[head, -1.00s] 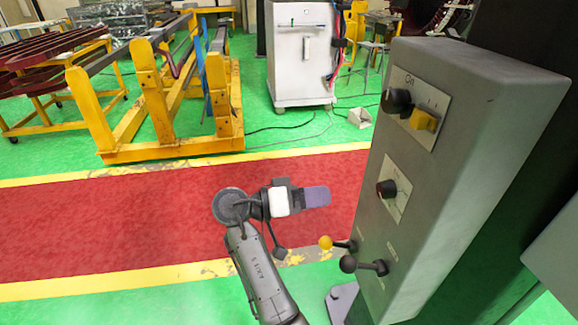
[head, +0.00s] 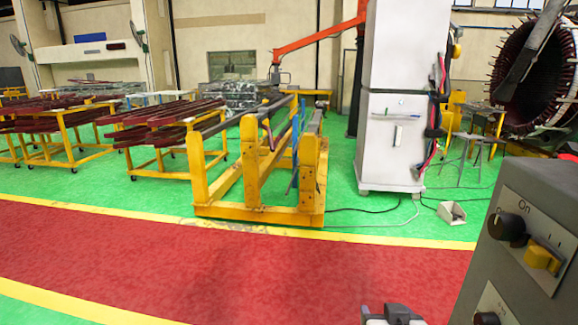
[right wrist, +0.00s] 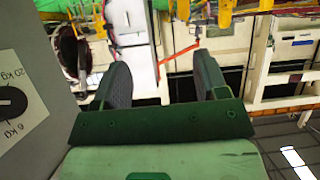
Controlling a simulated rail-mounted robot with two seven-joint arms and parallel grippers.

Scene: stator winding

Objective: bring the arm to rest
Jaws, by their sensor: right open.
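My right gripper (head: 392,315) shows only in part at the bottom edge of the head view, just left of the grey control box (head: 490,272). In the right wrist view its two dark fingers (right wrist: 162,78) stand well apart with nothing between them. The rest of my right arm is below the head view. My left gripper is not in view.
The control box carries a black knob (head: 507,228) and a yellow switch (head: 541,257). It also shows close on the left in the right wrist view (right wrist: 30,75). A yellow frame (head: 255,212), a white cabinet (head: 392,140) and a stator (head: 520,70) stand beyond the open red walkway (head: 200,262).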

